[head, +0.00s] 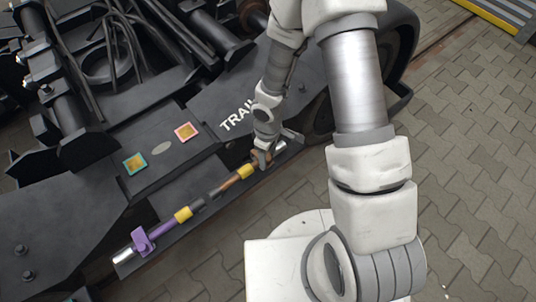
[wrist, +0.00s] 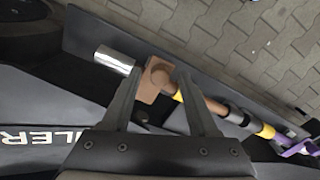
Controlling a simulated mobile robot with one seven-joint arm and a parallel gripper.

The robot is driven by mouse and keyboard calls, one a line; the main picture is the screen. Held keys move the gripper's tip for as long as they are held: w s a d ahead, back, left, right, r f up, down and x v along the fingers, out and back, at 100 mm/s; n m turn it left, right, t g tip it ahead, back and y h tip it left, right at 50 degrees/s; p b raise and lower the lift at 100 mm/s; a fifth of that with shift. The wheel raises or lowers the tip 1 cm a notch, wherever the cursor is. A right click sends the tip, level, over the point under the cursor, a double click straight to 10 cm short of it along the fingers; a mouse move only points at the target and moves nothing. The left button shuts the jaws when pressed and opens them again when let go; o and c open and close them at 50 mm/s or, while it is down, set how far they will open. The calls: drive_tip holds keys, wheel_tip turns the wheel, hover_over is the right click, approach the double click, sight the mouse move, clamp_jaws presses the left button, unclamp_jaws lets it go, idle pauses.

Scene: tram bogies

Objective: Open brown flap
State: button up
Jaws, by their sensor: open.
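The brown flap (wrist: 152,84) is a small brown lever on a thin rod in the wrist view. It stands between the two fingers of my gripper (wrist: 161,73), which are open on either side of it. Whether either finger touches it, I cannot tell. In the head view my gripper (head: 263,156) is down at the right part of the rod and mostly hides the flap. The rod has a silver end (wrist: 114,60) beside the flap, and a brown section (wrist: 205,102) leads away on its other side.
Further along the rod are yellow bands (head: 183,214) and a purple lever (head: 143,240). The rod lies along the edge of the dark bogie frame (head: 50,215), which bears white lettering (head: 238,115) and two coloured square plates (head: 185,132). Paving (head: 470,150) lies clear to the right.

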drive_tip(key=shift+c, duration=0.3)
clamp_jaws()
idle(1.1)
